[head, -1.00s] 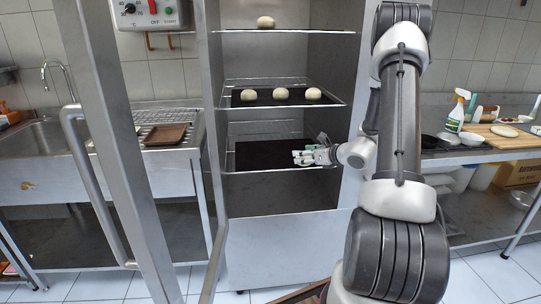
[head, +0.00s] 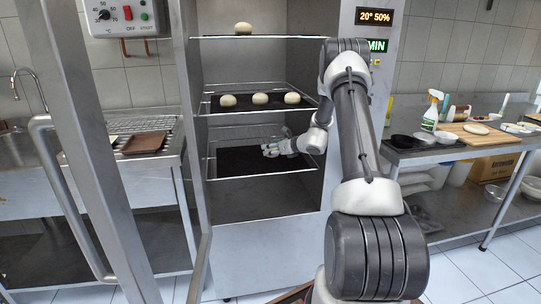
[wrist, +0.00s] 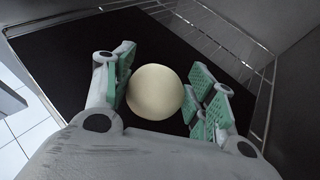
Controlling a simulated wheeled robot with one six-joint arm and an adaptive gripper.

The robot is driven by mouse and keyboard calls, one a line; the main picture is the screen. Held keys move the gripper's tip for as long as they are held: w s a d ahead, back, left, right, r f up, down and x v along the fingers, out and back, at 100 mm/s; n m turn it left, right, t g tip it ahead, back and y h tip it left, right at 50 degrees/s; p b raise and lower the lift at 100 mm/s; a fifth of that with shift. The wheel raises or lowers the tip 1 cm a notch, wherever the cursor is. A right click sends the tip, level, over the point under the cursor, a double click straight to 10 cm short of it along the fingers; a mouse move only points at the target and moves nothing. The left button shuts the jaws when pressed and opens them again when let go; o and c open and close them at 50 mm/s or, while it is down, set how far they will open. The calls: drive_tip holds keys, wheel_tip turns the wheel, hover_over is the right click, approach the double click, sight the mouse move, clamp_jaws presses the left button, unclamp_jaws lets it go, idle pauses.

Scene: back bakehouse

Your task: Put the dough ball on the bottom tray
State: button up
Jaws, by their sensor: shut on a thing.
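The dough ball (wrist: 155,92) is pale and round, and it sits between the green-padded fingers of my gripper (wrist: 160,98) in the wrist view. My gripper is shut on it. In the head view my gripper (head: 272,150) reaches into the open cabinet over the bottom tray (head: 235,165); the ball cannot be made out there. The bottom tray is dark and flat on the lowest rack, and its bare surface (wrist: 65,75) shows below the ball in the wrist view. I cannot tell whether the ball touches the tray.
The middle tray (head: 244,104) just above my gripper holds 3 dough balls. Another dough ball (head: 243,28) is on the top shelf. The open cabinet door (head: 90,130) stands at the left. Wire rack sides (wrist: 235,40) flank the bottom tray.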

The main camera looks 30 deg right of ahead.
drive_tip(key=shift+w+a, duration=0.1)
drive_tip(key=shift+w, duration=0.3)
drive_tip(key=shift+w+a+f, duration=0.1)
drive_tip(key=shift+w+f, duration=0.05)
drive_tip(key=shift+f, duration=0.7)
drive_tip(key=shift+w+a+f, duration=0.1)
drive_tip(key=shift+w+f, duration=0.05)
drive_tip(key=shift+f, duration=0.7)
drive_tip(key=shift+f, duration=0.1)
drive_tip(key=o, duration=1.1)
drive_tip(key=shift+o, duration=0.2)
